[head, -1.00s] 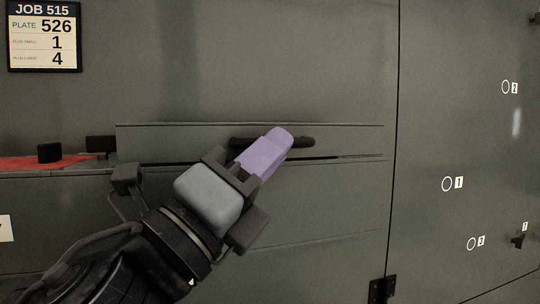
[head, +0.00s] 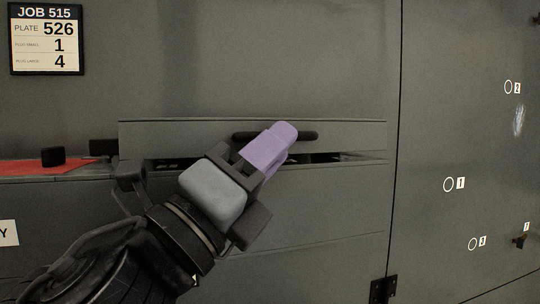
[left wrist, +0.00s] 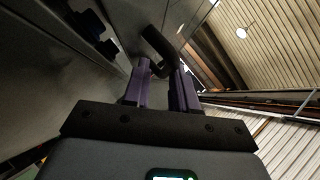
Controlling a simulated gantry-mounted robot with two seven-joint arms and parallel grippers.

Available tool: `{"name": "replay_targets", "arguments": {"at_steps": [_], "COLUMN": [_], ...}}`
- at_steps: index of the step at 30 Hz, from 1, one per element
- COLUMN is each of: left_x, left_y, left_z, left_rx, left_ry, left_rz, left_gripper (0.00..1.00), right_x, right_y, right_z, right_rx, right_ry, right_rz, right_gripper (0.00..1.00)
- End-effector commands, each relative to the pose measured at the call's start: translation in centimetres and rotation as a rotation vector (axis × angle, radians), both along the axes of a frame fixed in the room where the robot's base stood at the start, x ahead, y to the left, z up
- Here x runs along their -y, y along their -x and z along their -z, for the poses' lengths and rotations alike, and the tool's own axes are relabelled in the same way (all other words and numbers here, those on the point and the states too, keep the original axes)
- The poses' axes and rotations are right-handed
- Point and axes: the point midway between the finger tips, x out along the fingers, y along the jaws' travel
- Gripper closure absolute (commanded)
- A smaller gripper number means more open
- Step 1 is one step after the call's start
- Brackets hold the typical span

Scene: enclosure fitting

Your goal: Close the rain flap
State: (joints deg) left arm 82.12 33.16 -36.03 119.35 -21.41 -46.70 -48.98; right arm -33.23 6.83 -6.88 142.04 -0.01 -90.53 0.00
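The rain flap (head: 200,134) is a long, low grey panel across the cabinet front in the head view, with a dark bar handle (head: 307,136). A dark gap shows below its lower edge, with small parts inside, so the flap stands partly open. My left gripper (head: 279,138), with purple fingers, is at the middle of the handle and hides part of it. In the left wrist view the dark curved handle (left wrist: 157,40) reaches in between the slightly parted fingertips (left wrist: 162,72), which appear shut on it. My right gripper is not in view.
A red surface (head: 50,168) with dark knobs (head: 53,156) lies left of the flap. A job sign (head: 46,40) hangs at upper left. A door panel with numbered rings (head: 448,184) and a hinge (head: 382,289) is to the right.

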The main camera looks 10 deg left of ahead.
Motion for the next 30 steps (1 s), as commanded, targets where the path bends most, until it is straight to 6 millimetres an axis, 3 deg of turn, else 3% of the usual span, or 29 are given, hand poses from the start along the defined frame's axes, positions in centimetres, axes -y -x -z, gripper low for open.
{"name": "replay_targets", "arguments": {"at_steps": [1,4,15,21,30], "left_x": [-0.5,-0.4,6.8,9.2,10.7], "left_y": [-0.4,-0.2,3.2,4.1,4.7], "left_z": [-1.5,-3.5,-7.3,-8.7,-9.5], "left_rx": [-0.005,-0.006,0.005,0.003,0.001], "left_ry": [0.007,0.008,0.001,0.002,0.004], "left_rz": [-0.014,-0.011,0.009,0.004,0.001], "left_gripper": [0.77,0.77,0.77,0.77,0.77], "right_x": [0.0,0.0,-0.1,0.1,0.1], "right_y": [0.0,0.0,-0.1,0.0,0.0], "right_z": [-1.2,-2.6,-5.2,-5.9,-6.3], "right_rx": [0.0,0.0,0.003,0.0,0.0], "right_ry": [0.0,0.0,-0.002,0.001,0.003], "right_rz": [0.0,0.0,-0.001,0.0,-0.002], "right_gripper": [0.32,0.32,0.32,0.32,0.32]}}
